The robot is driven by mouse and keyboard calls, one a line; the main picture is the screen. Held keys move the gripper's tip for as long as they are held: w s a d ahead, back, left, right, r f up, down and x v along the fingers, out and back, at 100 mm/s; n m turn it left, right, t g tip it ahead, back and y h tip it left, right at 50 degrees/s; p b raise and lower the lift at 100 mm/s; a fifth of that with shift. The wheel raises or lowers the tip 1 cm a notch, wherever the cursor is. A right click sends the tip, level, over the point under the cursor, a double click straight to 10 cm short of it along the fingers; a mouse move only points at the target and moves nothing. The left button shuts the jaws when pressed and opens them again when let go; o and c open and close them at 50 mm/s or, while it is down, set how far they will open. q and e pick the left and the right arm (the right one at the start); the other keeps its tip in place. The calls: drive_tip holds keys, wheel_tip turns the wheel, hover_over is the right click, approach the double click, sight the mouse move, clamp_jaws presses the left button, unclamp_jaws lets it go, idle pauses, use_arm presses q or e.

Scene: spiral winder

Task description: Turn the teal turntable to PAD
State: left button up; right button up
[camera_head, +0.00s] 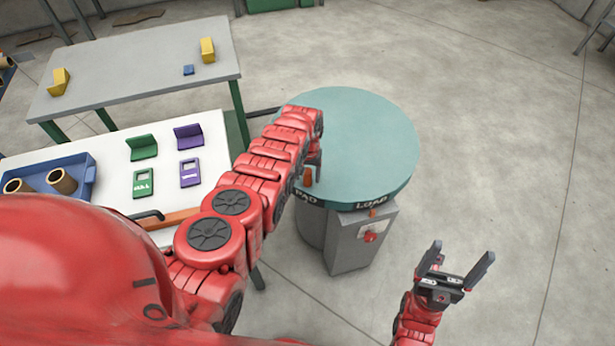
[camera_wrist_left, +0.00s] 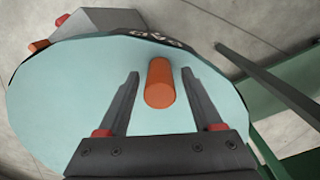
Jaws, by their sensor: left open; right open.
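The round teal turntable (camera_head: 365,140) sits on a grey pedestal (camera_head: 345,240). Its dark rim carries the labels PAD (camera_head: 306,197) and LOAD (camera_head: 371,203); LOAD is nearer the small orange pointer (camera_head: 374,212) on the pedestal, and PAD is left of it. An orange peg (camera_head: 308,177) stands on the top near the PAD label. My left gripper (camera_wrist_left: 158,85) is open, with its fingers on either side of the orange peg (camera_wrist_left: 160,84) in the left wrist view. In the head view my forearm hides most of that gripper. My right gripper (camera_head: 457,265) is open and empty over the floor.
A white table (camera_head: 110,172) at the left holds a blue tray (camera_head: 82,165) with tubes, green and purple holders, and cards. A grey table (camera_head: 130,75) stands behind it. A red knob (camera_head: 370,236) is on the pedestal's front.

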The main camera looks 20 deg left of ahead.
use_arm(q)
clamp_jaws()
idle(0.4)
idle(1.1)
